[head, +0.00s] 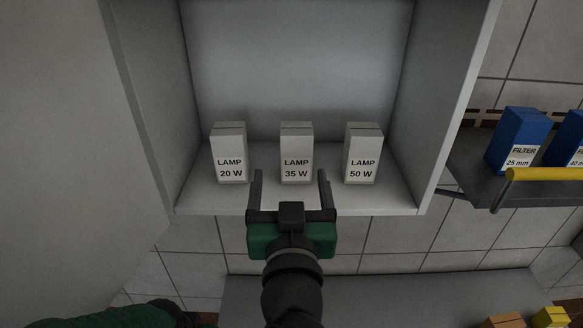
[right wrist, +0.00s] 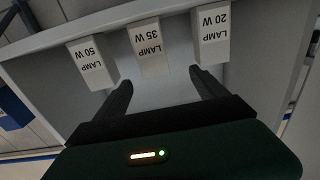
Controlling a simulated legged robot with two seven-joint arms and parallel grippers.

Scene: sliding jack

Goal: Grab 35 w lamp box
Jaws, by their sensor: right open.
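The white 35 W lamp box (head: 297,153) stands upright in the middle of a grey open cabinet shelf, its label facing me. It also shows in the right wrist view (right wrist: 148,48), upside down. My right gripper (head: 291,180) is open and empty, its two fingers at the shelf's front edge. The fingers point at the 35 W box, one to each side of its front, with a gap between them and the box. In the right wrist view the fingers (right wrist: 160,80) are apart with nothing between them. My left gripper is out of view; a green part of my left arm shows at bottom left.
The 20 W lamp box (head: 230,153) stands to the left and the 50 W lamp box (head: 363,153) to the right, each with a gap. Cabinet side walls (head: 452,95) bound the shelf. Blue filter boxes (head: 518,138) stand on a tray with a yellow bar (head: 545,174) at right.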

